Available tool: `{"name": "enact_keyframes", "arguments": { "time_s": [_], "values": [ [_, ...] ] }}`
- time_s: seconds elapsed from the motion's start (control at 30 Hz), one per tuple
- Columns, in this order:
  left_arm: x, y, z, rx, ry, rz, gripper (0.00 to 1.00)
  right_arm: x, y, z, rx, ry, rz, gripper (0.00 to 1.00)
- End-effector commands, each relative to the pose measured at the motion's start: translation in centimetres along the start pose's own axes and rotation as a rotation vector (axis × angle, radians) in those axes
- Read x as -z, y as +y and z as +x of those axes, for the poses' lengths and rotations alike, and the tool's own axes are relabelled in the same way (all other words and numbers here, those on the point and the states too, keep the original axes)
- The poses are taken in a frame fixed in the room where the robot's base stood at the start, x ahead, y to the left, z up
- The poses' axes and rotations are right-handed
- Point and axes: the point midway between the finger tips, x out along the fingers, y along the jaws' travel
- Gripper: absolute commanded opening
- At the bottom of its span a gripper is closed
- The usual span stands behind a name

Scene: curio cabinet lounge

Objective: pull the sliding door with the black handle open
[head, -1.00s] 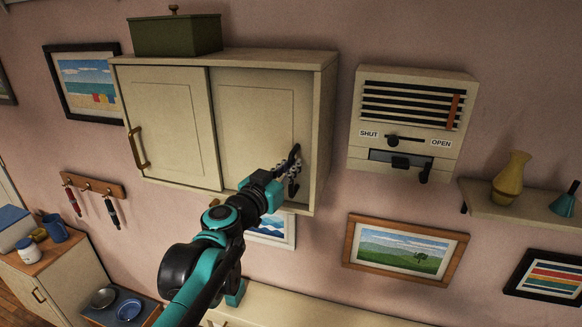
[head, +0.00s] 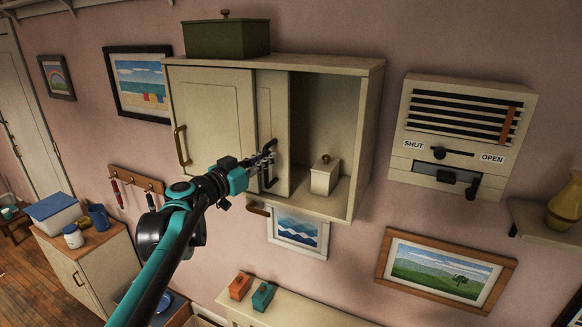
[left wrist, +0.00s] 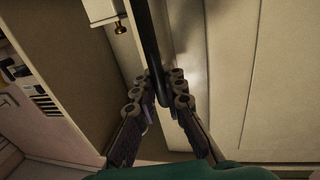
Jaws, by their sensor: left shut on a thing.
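The wall cabinet (head: 372,130) has two cream sliding doors. The sliding door with the black handle (head: 273,100) stands partly behind the other door (head: 213,120), which has a brass handle (head: 181,146). The right part of the cabinet is open. My left gripper (head: 268,160) is shut on the black handle (head: 270,168). In the left wrist view, the fingers (left wrist: 160,88) close around the dark upright bar of the black handle (left wrist: 152,42). My right gripper is not in view.
A cream lidded box (head: 325,176) stands inside the open part of the cabinet. A green box (head: 227,38) sits on top. A vent panel (head: 460,135) hangs to the right. A brass-coloured hook or handle (head: 258,209) shows under the cabinet.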

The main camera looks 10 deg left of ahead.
Motion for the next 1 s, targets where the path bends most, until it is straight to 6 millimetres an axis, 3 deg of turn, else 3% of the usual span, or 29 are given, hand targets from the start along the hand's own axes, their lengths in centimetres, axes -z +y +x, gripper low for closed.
{"name": "enact_keyframes", "arguments": {
  "time_s": [0.1,0.23,0.67,0.7,0.77,1.0],
  "values": [
    [0.0,-2.0,-0.4,0.003,0.001,-0.001,0.00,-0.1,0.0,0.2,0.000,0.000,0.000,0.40],
    [0.0,-3.1,-0.6,0.001,0.001,-0.001,0.00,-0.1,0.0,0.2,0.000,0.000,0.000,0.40],
    [0.0,-3.5,-0.7,0.000,0.001,-0.001,0.00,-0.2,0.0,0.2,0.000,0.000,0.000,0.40],
    [0.0,-3.5,-0.7,0.000,0.001,-0.001,0.15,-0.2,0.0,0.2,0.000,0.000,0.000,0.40],
    [0.0,-3.5,-0.7,0.000,0.000,-0.001,0.30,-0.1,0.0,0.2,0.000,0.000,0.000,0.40],
    [0.0,-3.5,-0.7,0.000,0.000,0.000,0.33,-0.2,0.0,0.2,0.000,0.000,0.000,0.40]
  ]
}}
